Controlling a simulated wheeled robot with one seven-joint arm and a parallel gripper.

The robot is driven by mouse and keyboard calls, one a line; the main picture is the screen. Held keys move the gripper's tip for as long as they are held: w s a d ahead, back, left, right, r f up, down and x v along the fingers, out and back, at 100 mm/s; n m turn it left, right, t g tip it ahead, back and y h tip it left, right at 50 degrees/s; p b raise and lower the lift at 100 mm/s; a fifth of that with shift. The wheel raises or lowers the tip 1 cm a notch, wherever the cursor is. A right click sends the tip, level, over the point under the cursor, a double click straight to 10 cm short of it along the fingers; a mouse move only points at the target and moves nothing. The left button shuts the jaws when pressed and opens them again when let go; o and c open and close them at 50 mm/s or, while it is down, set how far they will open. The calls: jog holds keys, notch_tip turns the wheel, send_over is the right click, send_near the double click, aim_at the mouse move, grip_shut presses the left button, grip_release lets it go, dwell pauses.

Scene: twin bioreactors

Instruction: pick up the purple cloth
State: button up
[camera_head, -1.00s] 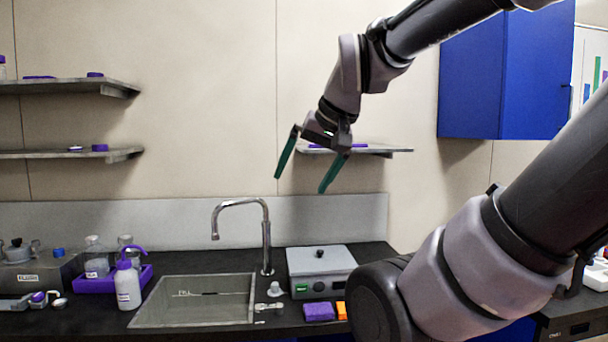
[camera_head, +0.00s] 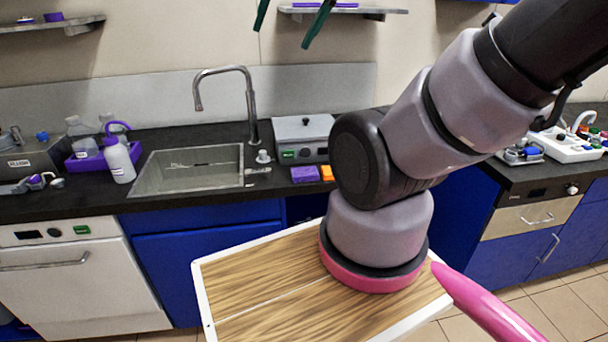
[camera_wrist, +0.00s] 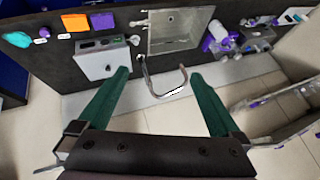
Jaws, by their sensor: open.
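The purple cloth (camera_head: 305,174) lies folded on the dark counter, right of the sink and in front of the grey box-shaped device. It also shows in the wrist view (camera_wrist: 103,21), near the top left. My gripper (camera_head: 282,38) is open, with green fingers apart at the top of the head view, and nothing shows between them. In the wrist view my gripper (camera_wrist: 160,73) is above the counter's back edge, and the cloth is up and left of the fingertips. The gripper's body is cut off in the head view.
A shelf (camera_head: 372,13) is on the wall above. A teal thing (camera_wrist: 17,39) lies further along the counter.

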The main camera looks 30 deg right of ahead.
jog(key=w+d+f+m+g+y, duration=0.1)
jog(key=w+d+f+m+g, duration=0.1)
jog(key=w+d+f+m, duration=0.45)
jog(key=w+d+f+m+g+y, duration=0.1)
jog(key=w+d+f+m+g, duration=0.15)
jog(key=w+f, duration=0.65)
jog(key=m+g+y, duration=0.1)
jog(key=m+y, duration=0.1)
jog(key=m, duration=0.6)
send_near(304, 171)
jog(key=x, duration=0.2)
jog(key=shift+s+a+f, duration=0.25)
jog(key=shift+f, duration=0.05)
jog(key=x, duration=0.5)
jog(key=shift+w+f, duration=0.25)
jog(key=shift+f, duration=0.15)
jog(key=c, duration=1.3)
jog(key=shift+r, duration=0.15)
